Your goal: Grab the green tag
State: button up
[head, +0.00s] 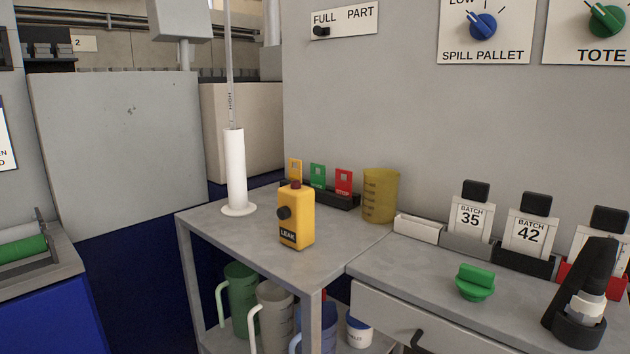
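The green tag (318,176) stands upright in a dark slotted holder (345,201) at the back of the grey table. A yellow tag (295,168) stands to its left and a red tag (344,182) to its right, in the same holder. The lower part of the green tag shows small lettering that I cannot read for certain. A yellow box marked LEAK (297,217) stands in front of the holder and hides part of its left end. My gripper is not in view.
A white cylinder on a round base (234,170) stands left of the tags, with a tall rod above it. A yellow measuring cup (380,196) stands right of the holder. Batch holders, a green knob (475,281) and a black-and-white nozzle (586,300) occupy the right counter.

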aim_at(318, 181)
jog(key=i+j+z, duration=0.3)
jog(key=i, duration=0.2)
jog(key=i+j+z, duration=0.3)
jog(key=i+j, duration=0.1)
jog(key=j, duration=0.05)
